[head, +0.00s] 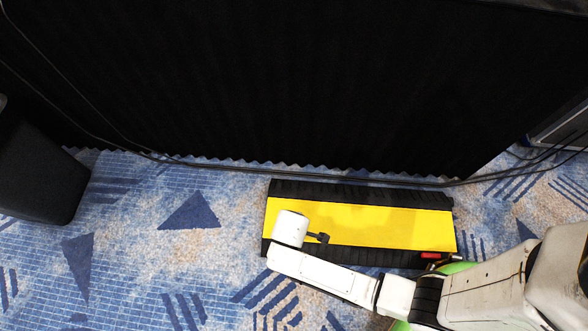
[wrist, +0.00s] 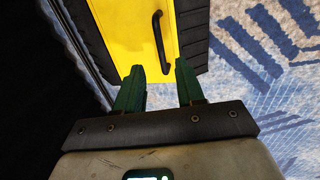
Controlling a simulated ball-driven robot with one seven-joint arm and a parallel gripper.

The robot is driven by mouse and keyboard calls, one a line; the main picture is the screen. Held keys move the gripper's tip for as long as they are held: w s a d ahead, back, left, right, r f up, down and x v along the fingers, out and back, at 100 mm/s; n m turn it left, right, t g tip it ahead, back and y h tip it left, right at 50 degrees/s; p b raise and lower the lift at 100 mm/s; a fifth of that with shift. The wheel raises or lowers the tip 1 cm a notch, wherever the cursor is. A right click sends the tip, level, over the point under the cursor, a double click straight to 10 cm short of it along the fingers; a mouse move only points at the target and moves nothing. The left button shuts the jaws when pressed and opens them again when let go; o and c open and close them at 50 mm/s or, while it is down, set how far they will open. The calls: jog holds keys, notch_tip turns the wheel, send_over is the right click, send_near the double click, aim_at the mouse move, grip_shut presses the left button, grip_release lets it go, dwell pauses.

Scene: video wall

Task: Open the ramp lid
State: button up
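The ramp (head: 360,219) lies on the carpet in the head view, with a yellow lid and black ribbed sides. In the wrist view the yellow lid (wrist: 120,25) fills the upper middle, and a black bar handle (wrist: 163,45) stands on it. My gripper (wrist: 160,82) shows two green fingers standing apart with nothing between them, near the close end of the lid. The handle is just beyond the fingertips, apart from them in the picture. In the head view my white wrist is over the lid's left part and hides the fingers. A small dark piece shows beside it.
A black curtain (head: 290,85) hangs behind the ramp, with cables (head: 210,164) running along its foot. A black box (head: 40,170) stands at the left. A red piece (head: 431,255) shows at the ramp's front right. Patterned blue carpet (head: 130,255) is clear to the left.

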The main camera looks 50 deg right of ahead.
jog(key=f+b, duration=0.1)
jog(key=f, duration=0.1)
jog(key=d+f+b, duration=0.1)
jog(key=f, duration=0.2)
jog(key=w+f+b, duration=0.1)
jog(key=f+b, duration=0.1)
jog(key=shift+d+f, duration=0.15)
jog(key=shift+f, duration=0.2)
jog(key=shift+c, duration=0.5)
jog(key=shift+s, duration=0.1)
grip_shut()
